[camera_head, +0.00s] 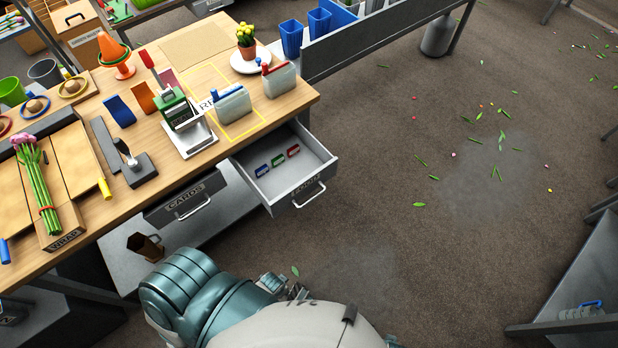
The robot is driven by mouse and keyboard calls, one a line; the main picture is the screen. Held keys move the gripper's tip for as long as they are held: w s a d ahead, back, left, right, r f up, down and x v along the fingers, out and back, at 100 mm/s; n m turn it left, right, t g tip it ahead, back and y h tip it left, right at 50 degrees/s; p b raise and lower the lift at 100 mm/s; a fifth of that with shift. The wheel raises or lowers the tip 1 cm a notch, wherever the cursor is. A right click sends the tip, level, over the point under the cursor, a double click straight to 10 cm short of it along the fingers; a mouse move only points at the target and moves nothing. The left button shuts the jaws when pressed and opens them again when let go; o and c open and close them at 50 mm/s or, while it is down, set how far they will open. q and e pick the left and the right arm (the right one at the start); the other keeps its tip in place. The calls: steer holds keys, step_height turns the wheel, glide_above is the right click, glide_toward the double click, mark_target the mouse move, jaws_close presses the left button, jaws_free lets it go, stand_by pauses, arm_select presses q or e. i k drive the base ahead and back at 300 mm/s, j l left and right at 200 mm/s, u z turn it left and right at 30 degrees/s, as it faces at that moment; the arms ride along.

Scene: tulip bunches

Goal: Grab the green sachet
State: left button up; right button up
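The green sachet (278,160) is a small green packet in the open grey drawer (316,176) under the table's right end. It is the middle one of three packets. A blue packet (262,170) lies to its left and a red packet (293,151) to its right. Nothing touches the green sachet. Teal and white parts of my own body fill the bottom of the view, below the drawer and apart from it. A small metal part of mine shows at their upper edge, but I cannot make out a gripper's fingertips there.
The CARDS drawer (186,200) is left of the open one.

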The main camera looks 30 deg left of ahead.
mark_target(276, 161)
steer(key=u, duration=1.3)
